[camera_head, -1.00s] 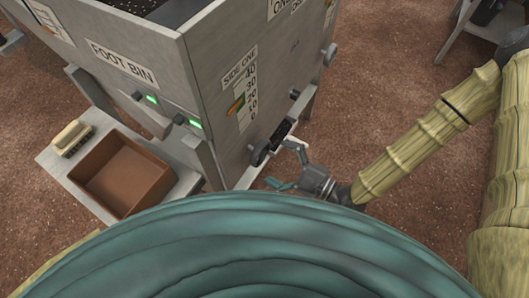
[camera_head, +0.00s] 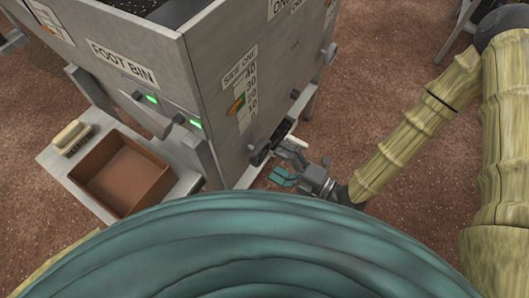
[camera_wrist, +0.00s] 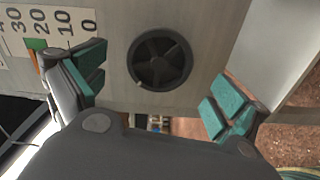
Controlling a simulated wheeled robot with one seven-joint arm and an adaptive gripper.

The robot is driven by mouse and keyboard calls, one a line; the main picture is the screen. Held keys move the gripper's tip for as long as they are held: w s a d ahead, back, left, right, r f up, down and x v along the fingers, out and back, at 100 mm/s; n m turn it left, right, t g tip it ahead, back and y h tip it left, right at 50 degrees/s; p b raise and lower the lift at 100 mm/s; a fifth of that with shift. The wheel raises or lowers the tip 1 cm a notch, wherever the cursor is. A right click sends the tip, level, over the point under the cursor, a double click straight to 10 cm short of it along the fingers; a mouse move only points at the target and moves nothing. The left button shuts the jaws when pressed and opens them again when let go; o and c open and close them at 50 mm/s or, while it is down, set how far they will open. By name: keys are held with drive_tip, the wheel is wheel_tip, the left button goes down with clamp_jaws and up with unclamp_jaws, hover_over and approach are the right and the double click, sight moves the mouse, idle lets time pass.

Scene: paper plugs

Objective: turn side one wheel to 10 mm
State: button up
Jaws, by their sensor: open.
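The side one wheel (camera_wrist: 160,60) is a dark round handwheel with spokes, on the grey side wall of the bin. It also shows in the head view (camera_head: 259,156), partly hidden by my gripper. My gripper (camera_wrist: 157,90) is open and faces the wheel, its teal-padded fingers either side of it and apart from it. In the head view my gripper (camera_head: 287,160) is just right of the wheel. The side one scale (camera_head: 245,95) runs from 0 to 40. Its orange pointer with a green patch (camera_head: 236,106) stands near 20, above the 10 mark.
A second small knob (camera_head: 295,94) sticks out farther along the same wall. A brown open box (camera_head: 120,175) and a brush-like block (camera_head: 72,137) sit on a low shelf at left. A bin leg and bare brown floor lie right of the wheel.

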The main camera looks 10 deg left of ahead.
sight(263, 154)
drive_tip(key=shift+a, duration=0.2)
drive_tip(key=shift+x, duration=1.85)
drive_tip(key=c, duration=1)
drive_tip(key=shift+w, duration=0.1)
drive_tip(key=m, duration=0.6)
drive_tip(key=shift+m, duration=0.4)
drive_tip(key=m, duration=1.2)
drive_tip(key=shift+m, duration=0.3)
drive_tip(key=m+b, duration=0.1)
drive_tip(key=m, duration=0.4)
drive_tip(key=shift+m, duration=0.4)
